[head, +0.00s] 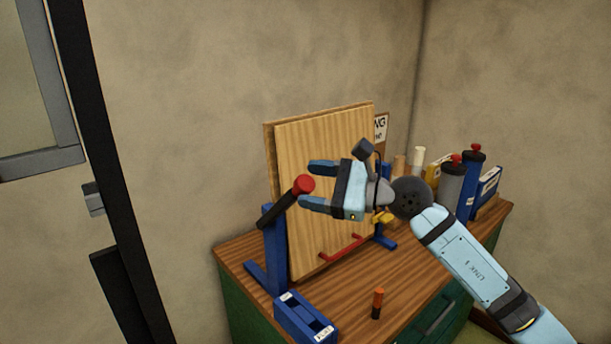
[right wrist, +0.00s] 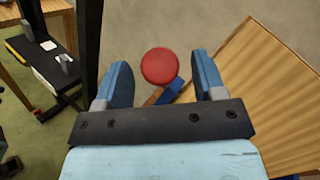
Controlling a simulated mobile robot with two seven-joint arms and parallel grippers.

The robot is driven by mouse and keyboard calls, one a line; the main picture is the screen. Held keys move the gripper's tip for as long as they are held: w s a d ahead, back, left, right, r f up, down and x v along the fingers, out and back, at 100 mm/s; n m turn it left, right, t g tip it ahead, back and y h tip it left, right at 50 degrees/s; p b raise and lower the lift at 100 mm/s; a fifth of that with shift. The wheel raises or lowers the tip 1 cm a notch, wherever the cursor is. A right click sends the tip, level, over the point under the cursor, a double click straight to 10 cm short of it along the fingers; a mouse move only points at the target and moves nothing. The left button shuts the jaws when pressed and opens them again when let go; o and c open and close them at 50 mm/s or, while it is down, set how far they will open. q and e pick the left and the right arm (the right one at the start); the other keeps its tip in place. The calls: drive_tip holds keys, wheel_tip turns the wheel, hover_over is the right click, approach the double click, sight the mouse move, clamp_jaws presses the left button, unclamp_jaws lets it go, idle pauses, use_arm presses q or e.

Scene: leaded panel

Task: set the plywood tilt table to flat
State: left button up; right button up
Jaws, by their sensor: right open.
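The plywood tilt table (head: 325,180) stands steeply tilted, near upright, on a blue stand (head: 276,250) on the wooden bench. Its edge also shows in the right wrist view (right wrist: 255,95). A black lever with a red knob (head: 303,184) sits at the stand's left side. My right gripper (head: 312,185) is open in front of the board, its fingers pointing left toward the knob. In the right wrist view the red knob (right wrist: 160,66) appears between the open fingertips, with no finger visibly touching it. My left gripper is not in view.
The bench top (head: 415,270) has free room at the front right. A blue box (head: 304,318) and a small orange-and-black tool (head: 377,303) are near the front. Bottles (head: 470,180) and boxes stand at the back right. A dark post (head: 112,170) is at left.

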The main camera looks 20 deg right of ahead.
drive_tip(key=shift+x, duration=0.8)
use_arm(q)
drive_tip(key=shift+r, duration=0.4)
use_arm(e)
drive_tip(key=shift+w+a, duration=0.1)
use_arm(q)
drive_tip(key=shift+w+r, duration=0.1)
use_arm(e)
drive_tip(key=shift+c, duration=0.3)
clamp_jaws()
use_arm(q)
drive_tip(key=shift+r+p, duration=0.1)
drive_tip(key=shift+p, duration=0.2)
use_arm(e)
drive_tip(key=shift+r, duration=0.15)
